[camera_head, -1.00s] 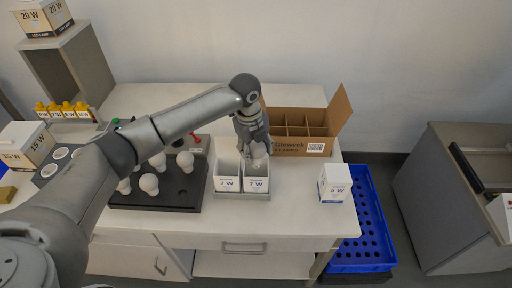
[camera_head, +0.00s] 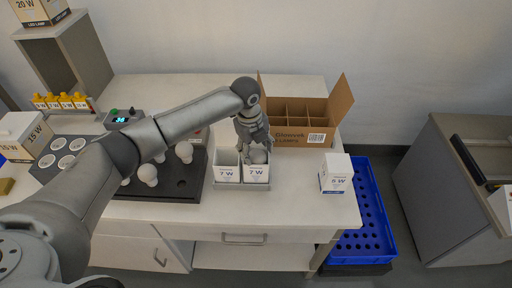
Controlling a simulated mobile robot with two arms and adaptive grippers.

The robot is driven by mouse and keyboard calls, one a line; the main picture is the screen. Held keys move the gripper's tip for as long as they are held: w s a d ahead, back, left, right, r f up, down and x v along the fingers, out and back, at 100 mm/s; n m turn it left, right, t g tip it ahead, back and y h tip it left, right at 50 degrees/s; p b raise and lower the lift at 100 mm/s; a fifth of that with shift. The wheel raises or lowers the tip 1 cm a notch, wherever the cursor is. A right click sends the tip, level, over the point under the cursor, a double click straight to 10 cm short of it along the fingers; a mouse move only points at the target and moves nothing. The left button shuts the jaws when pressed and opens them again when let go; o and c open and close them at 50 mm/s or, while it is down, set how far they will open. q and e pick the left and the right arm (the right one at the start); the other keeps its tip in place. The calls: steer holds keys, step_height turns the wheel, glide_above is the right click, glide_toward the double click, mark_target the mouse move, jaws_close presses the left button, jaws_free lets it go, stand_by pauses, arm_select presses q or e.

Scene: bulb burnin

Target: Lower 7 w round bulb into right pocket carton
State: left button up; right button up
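The round white bulb (camera_head: 258,156) sits in the mouth of the right 7 W pocket carton (camera_head: 257,174), with its globe showing at the top. My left gripper (camera_head: 254,146) is right above and behind the bulb, with its fingers pointing down around it. The fingers are small and partly hidden, so I cannot tell whether they still touch the bulb. The left 7 W carton (camera_head: 228,174) stands beside it and looks open and empty. Both cartons stand in a grey holder (camera_head: 243,186). My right gripper is not in view.
A black tray (camera_head: 186,188) with several round bulbs lies left of the cartons. An open divided cardboard box (camera_head: 318,138) stands behind right. A closed white 9 W-like carton (camera_head: 336,173) stands near the right table edge, by a blue crate (camera_head: 372,215) below.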

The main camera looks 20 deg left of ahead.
arm_select(q)
steer(key=shift+o, duration=0.9)
steer(key=shift+r, duration=0.1)
step_height(320, 180, up, 12)
steer(key=s+a, duration=0.1)
steer(key=shift+s, duration=0.15)
stand_by(0.3)
